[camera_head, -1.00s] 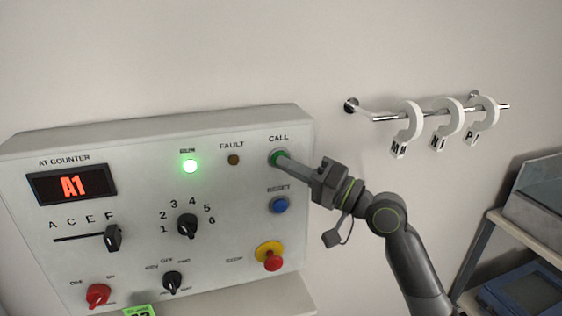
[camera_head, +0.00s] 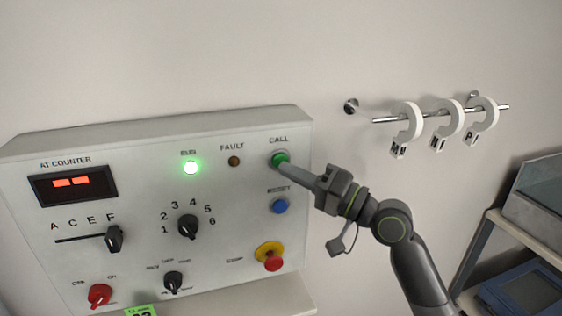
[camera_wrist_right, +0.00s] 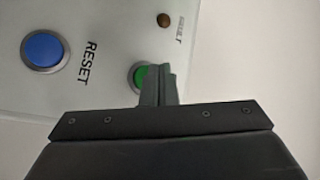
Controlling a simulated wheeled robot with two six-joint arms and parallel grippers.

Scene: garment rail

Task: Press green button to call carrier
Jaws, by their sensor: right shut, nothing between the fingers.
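The green CALL button (camera_head: 280,159) is at the top right of the grey control panel (camera_head: 130,140). My right gripper (camera_head: 287,167) is shut and empty, with its fingertips at the button's lower right. In the right wrist view the fingertips (camera_wrist_right: 158,75) partly cover the green button (camera_wrist_right: 140,76); I cannot tell whether they touch it. The AT COUNTER display (camera_head: 72,185) shows two red bars. The green RUN lamp (camera_head: 190,168) is lit. My left gripper is not in view.
The blue RESET button (camera_head: 280,206) sits just below CALL, with the red stop button (camera_head: 272,260) on yellow below that. A shelf (camera_head: 520,240) stands at far right.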

